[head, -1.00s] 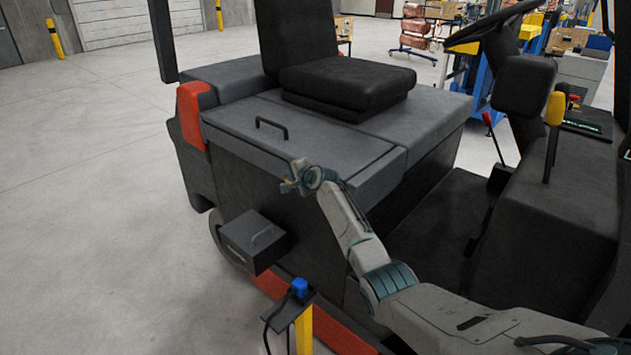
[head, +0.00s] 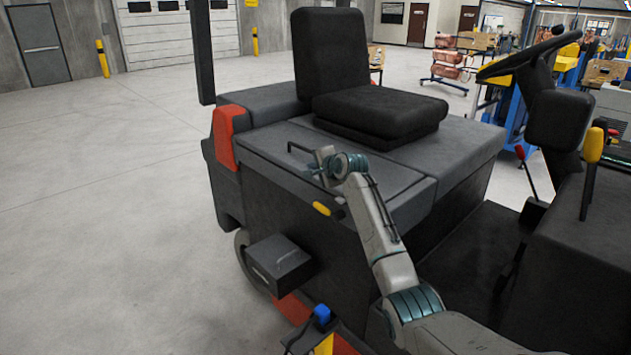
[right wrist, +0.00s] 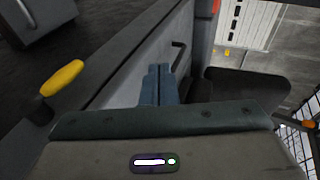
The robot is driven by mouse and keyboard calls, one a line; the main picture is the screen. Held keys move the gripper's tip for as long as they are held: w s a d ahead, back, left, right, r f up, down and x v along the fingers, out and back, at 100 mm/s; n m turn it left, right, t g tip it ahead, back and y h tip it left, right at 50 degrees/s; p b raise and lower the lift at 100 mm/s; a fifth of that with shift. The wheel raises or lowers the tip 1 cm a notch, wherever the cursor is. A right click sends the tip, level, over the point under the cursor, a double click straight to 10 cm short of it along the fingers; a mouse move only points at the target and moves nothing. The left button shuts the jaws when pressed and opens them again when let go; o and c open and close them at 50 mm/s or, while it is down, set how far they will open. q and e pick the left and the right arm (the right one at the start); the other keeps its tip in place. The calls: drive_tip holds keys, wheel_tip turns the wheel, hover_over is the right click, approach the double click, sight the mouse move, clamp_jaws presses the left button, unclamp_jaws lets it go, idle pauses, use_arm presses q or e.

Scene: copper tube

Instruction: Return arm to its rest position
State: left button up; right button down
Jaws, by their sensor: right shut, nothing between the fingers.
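My right arm comes in from the lower right in the head view. In the right wrist view the blue-grey fingers (right wrist: 157,84) are together and empty, pointing toward the grey panel and black handle (right wrist: 178,57). I cannot tell whether they touch the lid. A yellow knob (head: 321,208) sits on the vehicle's side just below the gripper, apart from it; it also shows in the right wrist view (right wrist: 62,78). My left gripper is not in view.
The dark vehicle has a black seat (head: 375,110), a steering wheel (head: 527,55) and a yellow-topped lever (head: 593,146). A black box (head: 279,263) juts from its side. A blue plug (head: 322,313) tops a yellow post in front. Open concrete floor (head: 110,200) lies left.

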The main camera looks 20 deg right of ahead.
drive_tip(key=shift+s+a+r, duration=0.1)
drive_tip(key=shift+s+r, duration=0.05)
drive_tip(key=shift+r, duration=0.15)
drive_tip(key=shift+f, duration=0.15)
